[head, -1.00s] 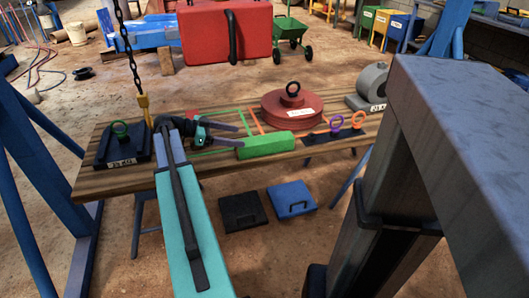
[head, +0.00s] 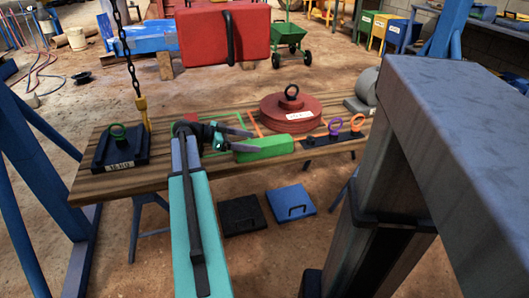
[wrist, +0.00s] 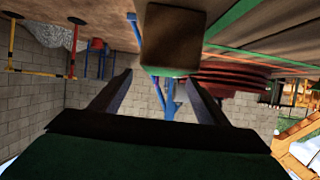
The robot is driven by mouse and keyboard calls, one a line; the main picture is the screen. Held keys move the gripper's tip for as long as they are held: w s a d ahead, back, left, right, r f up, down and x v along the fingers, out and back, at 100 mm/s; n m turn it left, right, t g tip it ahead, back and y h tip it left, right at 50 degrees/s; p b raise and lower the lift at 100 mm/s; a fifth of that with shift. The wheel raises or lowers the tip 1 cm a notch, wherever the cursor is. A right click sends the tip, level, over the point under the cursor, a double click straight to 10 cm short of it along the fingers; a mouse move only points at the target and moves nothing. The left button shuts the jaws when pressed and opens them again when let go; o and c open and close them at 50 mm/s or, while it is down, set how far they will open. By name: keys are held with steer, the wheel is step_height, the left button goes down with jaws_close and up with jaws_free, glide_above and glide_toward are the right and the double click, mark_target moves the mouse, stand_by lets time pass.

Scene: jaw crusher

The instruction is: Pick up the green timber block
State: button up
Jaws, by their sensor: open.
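The green timber block (head: 268,148) lies on the wooden bench top, near its front edge, right of my gripper in the head view. My gripper (head: 251,140) is open and empty, its fingers pointing right toward the block's left end. The lower finger overlaps that end in the picture; whether it touches cannot be told. In the wrist view, the block's brown end face (wrist: 172,36) with a green edge shows ahead, above the gap between the spread fingers of my gripper (wrist: 160,76).
The bench (head: 88,187) also holds a red round weight (head: 290,117) behind the block, a dark weight with a green ring (head: 120,152) at left, and purple and orange rings at right. A chain hook (head: 141,105) hangs at left. Black and blue plates lie on the floor.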

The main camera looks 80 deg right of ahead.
mark_target(262, 142)
steer(key=shift+x, duration=0.9)
steer(key=shift+b+x, duration=0.8)
steer(key=shift+x, duration=1.8)
steer(key=shift+w+f, duration=0.1)
steer(key=c, duration=1.5)
steer(key=shift+r, duration=0.2)
